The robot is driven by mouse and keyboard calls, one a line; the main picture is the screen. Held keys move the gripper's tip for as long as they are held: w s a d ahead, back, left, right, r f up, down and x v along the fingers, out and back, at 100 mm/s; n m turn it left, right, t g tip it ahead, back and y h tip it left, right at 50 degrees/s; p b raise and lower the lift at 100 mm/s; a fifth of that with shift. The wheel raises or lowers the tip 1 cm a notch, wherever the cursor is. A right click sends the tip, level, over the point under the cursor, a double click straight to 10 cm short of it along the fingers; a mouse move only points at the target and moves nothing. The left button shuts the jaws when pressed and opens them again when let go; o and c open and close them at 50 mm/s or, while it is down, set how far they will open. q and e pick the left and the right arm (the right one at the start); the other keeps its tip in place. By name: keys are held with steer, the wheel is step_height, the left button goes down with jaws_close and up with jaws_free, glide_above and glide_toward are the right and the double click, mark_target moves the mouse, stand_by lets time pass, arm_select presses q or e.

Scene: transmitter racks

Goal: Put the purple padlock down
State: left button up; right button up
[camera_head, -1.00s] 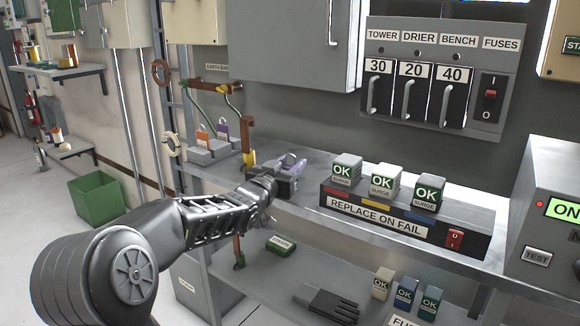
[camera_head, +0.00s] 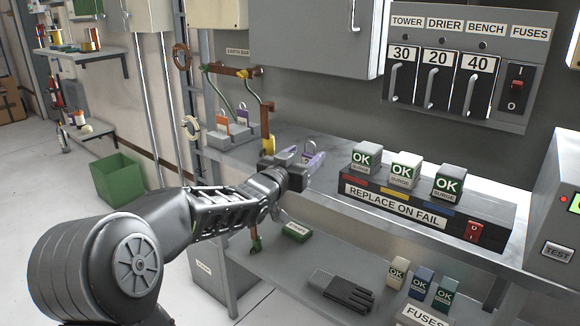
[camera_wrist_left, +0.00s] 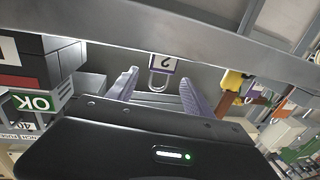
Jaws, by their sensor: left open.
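The purple padlock (camera_head: 308,151) is on the grey bench top, at the fingertips of my left gripper (camera_head: 304,156). In the left wrist view the padlock (camera_wrist_left: 162,66) shows a white label with an upside-down 2 and its shackle towards me. It lies between and just beyond the two spread fingers of my left gripper (camera_wrist_left: 160,87), with gaps at both sides. My left gripper is open and low over the bench. Its fingers partly hide the padlock in the head view. My right gripper is not in view.
A grey holder (camera_head: 229,135) with an orange padlock (camera_head: 222,124) and another purple padlock (camera_head: 243,116) stands at the back left. A yellow-handled rod (camera_head: 268,143) hangs beside it. The REPLACE ON FAIL box (camera_head: 420,212) with several OK blocks stands to the right.

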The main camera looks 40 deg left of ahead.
arm_select(q)
steer(key=s+d+p, duration=0.1)
steer(key=s, duration=0.7)
steer(key=shift+s+d, duration=0.35)
steer(key=shift+d, duration=0.05)
steer(key=shift+a, duration=0.1)
